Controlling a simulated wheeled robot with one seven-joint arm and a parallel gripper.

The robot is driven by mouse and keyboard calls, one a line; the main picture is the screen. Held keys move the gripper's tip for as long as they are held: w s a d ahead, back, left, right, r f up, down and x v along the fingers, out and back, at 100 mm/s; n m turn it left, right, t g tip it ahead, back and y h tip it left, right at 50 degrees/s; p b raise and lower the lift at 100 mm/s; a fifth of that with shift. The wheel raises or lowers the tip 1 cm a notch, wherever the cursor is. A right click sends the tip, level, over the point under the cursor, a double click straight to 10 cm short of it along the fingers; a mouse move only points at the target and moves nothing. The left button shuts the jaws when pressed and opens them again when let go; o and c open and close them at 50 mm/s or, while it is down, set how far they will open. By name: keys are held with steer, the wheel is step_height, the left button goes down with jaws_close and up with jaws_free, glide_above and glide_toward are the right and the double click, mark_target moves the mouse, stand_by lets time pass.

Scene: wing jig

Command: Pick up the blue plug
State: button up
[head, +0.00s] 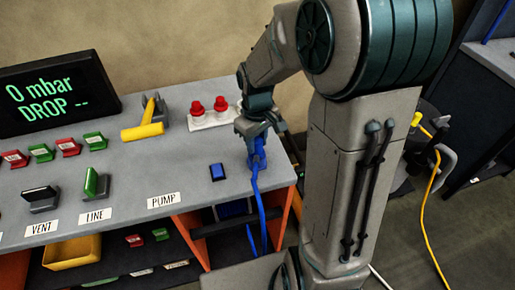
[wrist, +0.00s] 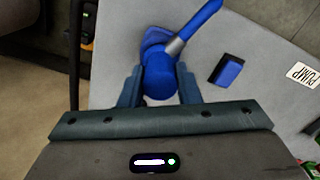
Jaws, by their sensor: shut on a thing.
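The blue plug (wrist: 160,82) is between the two fingers of my gripper (wrist: 161,90) in the wrist view. The fingers are shut on it from both sides. In the head view the blue plug (head: 258,158) is below my gripper (head: 256,140), near the right end of the grey bench. A blue cable runs from the plug down over the bench's front edge. I cannot tell whether the plug touches the bench top.
A blue block (head: 217,172) lies left of the plug, near the PUMP label (head: 163,201). Red knobs (head: 209,108) on a white base and a yellow-handled tool (head: 145,128) stand behind. A display (head: 50,95) reads "0 mbar DROP --". A yellow bin (head: 72,252) is below the bench.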

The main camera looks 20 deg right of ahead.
steer(key=shift+r, duration=0.2)
steer(key=shift+r, duration=0.3)
steer(key=r, duration=0.3)
steer(key=shift+s+d+r+b, duration=0.1)
steer(key=shift+s+r+b, duration=0.2)
steer(key=shift+b, duration=0.1)
steer(key=s+d+r+p, duration=0.1)
steer(key=s+d+r, duration=0.1)
steer(key=s+r, duration=0.7)
steer(key=shift+s+r, duration=0.25)
steer(key=shift+s, duration=0.7)
